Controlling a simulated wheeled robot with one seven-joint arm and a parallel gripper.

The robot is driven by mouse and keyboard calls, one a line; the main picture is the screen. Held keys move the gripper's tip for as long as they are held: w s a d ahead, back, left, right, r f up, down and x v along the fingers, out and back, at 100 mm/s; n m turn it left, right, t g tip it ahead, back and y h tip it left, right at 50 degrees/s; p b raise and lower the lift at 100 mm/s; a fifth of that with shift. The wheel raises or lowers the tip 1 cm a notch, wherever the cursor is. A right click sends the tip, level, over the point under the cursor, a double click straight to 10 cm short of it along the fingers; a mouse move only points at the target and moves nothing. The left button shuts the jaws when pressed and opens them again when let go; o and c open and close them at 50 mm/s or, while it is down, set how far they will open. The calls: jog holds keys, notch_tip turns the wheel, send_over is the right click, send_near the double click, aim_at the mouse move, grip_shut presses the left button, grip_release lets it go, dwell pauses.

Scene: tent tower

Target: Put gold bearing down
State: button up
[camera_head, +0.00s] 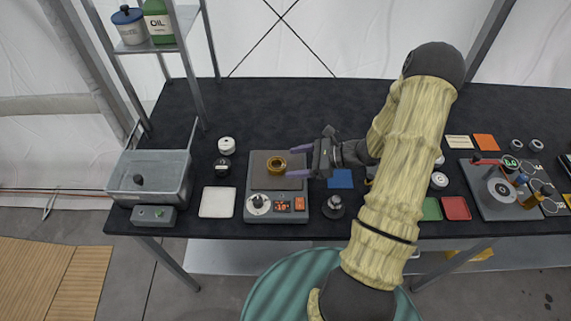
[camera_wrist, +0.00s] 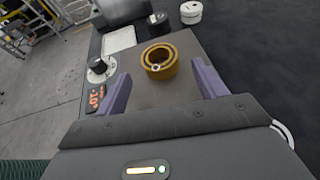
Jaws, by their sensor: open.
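The gold bearing (camera_head: 276,164) is a thick gold ring resting flat on the grey top plate (camera_head: 262,182) of a device with a knob and orange digits. It also shows in the wrist view (camera_wrist: 160,61), lying on the plate just beyond my fingertips. My gripper (camera_head: 301,161) is to the right of the bearing, low over the device. Its two purple fingers are spread apart in the wrist view (camera_wrist: 164,87), with nothing held between them. The bearing appears clear of both fingers.
A white square pad (camera_head: 217,202) and a grey basin (camera_head: 150,176) lie left of the device. A white jar (camera_head: 226,145) and black jar (camera_head: 222,167) stand behind the pad. A dark knobbed weight (camera_head: 333,207) stands at its right. The table's back is clear.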

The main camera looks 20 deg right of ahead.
jog(key=v, duration=0.7)
jog(key=shift+b, duration=0.45)
jog(key=shift+d+r, duration=0.1)
jog(key=s+a+n+g, duration=0.1)
jog(key=s+a+n+g+h, duration=0.1)
jog(key=a+n+g, duration=0.1)
jog(key=s+a+r+n+g, duration=0.1)
jog(key=a+n, duration=0.1)
jog(key=shift+s+r+h, duration=0.1)
jog(key=shift+s+h, duration=0.05)
jog(key=shift+h, duration=0.25)
jog(key=s+a+n+g+h, duration=0.1)
jog(key=s+n, duration=0.1)
jog(key=s+a+r+n+g+h, duration=0.1)
jog(key=a+n+h, duration=0.1)
jog(key=n, duration=0.1)
jog(key=shift+s+r+g, duration=0.1)
jog(key=shift+s+g, duration=0.25)
jog(key=shift+g, duration=0.05)
jog(key=s+a+r+n+t+h, duration=0.2)
jog(key=r+n+h, duration=0.5)
jog(key=n, duration=0.6)
jog(key=shift+s+a+t, duration=0.4)
jog(key=shift+a+t, duration=0.15)
jog(key=shift+t, duration=0.15)
